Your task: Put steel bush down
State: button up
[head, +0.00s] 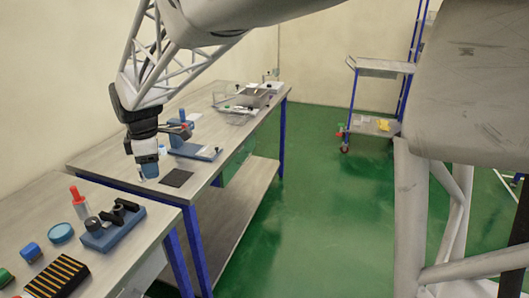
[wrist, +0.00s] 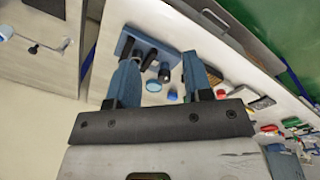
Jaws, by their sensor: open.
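My gripper (head: 149,167) hangs fingers down over the work table, beside a flat dark plate (head: 176,178). In the wrist view its two blue fingers (wrist: 160,70) stand apart with a gap between them. I cannot pick out the steel bush with certainty. A small pale piece (head: 141,174) shows beside the fingertips in the head view, too small to identify. In the wrist view a dark round piece (wrist: 164,72) and a light blue disc (wrist: 153,86) appear between the fingers, seemingly beyond them; I cannot tell whether either is touched.
A blue stand (head: 190,146) is just behind my gripper. Clear trays (head: 240,105) are farther back.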

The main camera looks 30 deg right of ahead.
jog(key=s+d+m, duration=0.5)
jog(key=s, duration=0.5)
jog(key=s+d+f+m+t, duration=0.1)
jog(key=s+d+m, duration=0.5)
jog(key=s, duration=0.5)
jog(key=s+d+f+m, duration=0.1)
jog(key=s+d+m, duration=0.4)
jog(key=s, duration=0.6)
jog(key=shift+s+d+m+t, duration=0.2)
jog(key=shift+d+m+t, duration=0.2)
jog(key=shift+m, duration=0.2)
